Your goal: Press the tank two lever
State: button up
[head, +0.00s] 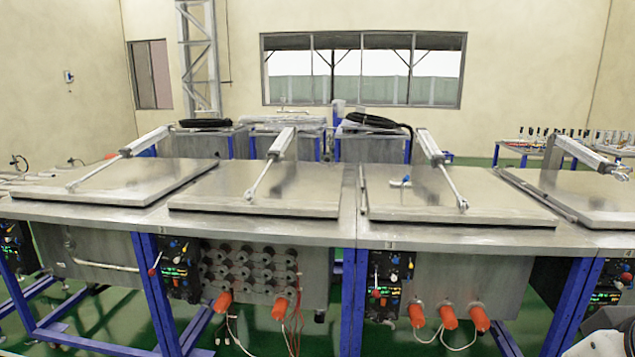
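Tank two appears to be the second tank from the left, with a flat steel lid (262,188) lying shut on the bench and a pneumatic cylinder (283,143) joined to it. Its control panel (178,268) hangs below the front edge, at the left of the tank front, with small colored knobs and green displays. A thin lever with a red tip (153,271) sticks out at the panel's left side; its exact position is too small to tell. My gripper is not in view; a pale rounded part at the bottom right corner may be my arm.
Tank three's lid (450,195) and panel (388,275), labeled 3, are to the right. Orange plugs (279,308) with cables hang below the tanks. Blue legs (158,295) stand beside the panels. Green floor shows beneath the bench.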

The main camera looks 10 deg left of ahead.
aim_at(152, 273)
jog(key=u, duration=1.3)
jog(key=i+l+u, duration=0.15)
jog(key=i+l, duration=0.2)
jog(key=i+l+u, duration=0.1)
jog(key=i+l, duration=0.25)
jog(key=i+l+u, duration=0.15)
jog(key=i+l, duration=0.15)
jog(key=l, duration=0.25)
jog(key=i+l+u, duration=0.1)
jog(key=i+l, duration=0.2)
jog(key=l, duration=0.15)
